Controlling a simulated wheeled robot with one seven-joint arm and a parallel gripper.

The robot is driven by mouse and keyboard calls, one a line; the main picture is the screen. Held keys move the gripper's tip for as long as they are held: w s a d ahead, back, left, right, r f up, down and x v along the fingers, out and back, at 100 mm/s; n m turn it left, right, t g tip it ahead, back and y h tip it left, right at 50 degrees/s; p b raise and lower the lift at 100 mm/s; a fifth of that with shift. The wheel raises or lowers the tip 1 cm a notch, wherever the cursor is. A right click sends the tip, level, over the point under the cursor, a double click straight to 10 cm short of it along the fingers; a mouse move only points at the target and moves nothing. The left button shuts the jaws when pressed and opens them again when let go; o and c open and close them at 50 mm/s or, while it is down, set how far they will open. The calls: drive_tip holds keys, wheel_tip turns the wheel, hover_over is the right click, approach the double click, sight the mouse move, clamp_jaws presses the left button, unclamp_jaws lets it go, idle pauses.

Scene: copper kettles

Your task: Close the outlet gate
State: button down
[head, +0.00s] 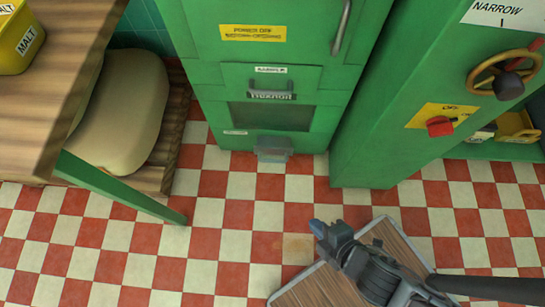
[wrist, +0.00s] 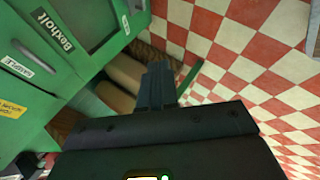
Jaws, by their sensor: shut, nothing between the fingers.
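The green cabinet (head: 290,45) stands at the back centre. Low on its front is a panel (head: 310,78) with a "SAMPLE" label, a grey handle (head: 270,86) and a Bexholt plate (head: 272,96). A dark rectangular recess (head: 270,117) shows below it, and a grey lip (head: 273,149) juts out at the bottom. No part is marked as the outlet gate, so I cannot tell which it is. My gripper (head: 318,228) is shut and empty above the floor, in front and right of the lip, apart from the cabinet. Its fingers (wrist: 157,82) also show in the wrist view.
A green column (head: 385,125) on the right carries a handwheel (head: 505,72) and a red knob (head: 440,127). At left are a wooden table (head: 55,75), its green leg (head: 120,187) and a sack (head: 118,115). The checkered floor (head: 235,215) before the cabinet is clear.

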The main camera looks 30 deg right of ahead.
drive_tip(key=w+a+f+n+g+h+b, duration=0.15)
drive_tip(key=w+f+n+b, duration=0.4)
drive_tip(key=f, duration=0.55)
drive_tip(key=w+f+n+t+h+b, duration=0.1)
drive_tip(key=w+f+n+h+b, duration=0.3)
drive_tip(key=w+f, duration=0.45)
drive_tip(key=w+d+f+n+b, duration=0.2)
drive_tip(key=w+d+f+b, duration=0.1)
drive_tip(key=w, duration=0.4)
drive_tip(key=w+d+f+n+b, duration=0.3)
drive_tip(key=w+f+b, duration=0.2)
drive_tip(key=w, duration=0.2)
drive_tip(key=shift+f+h, duration=0.3)
drive_tip(key=shift+h, duration=0.15)
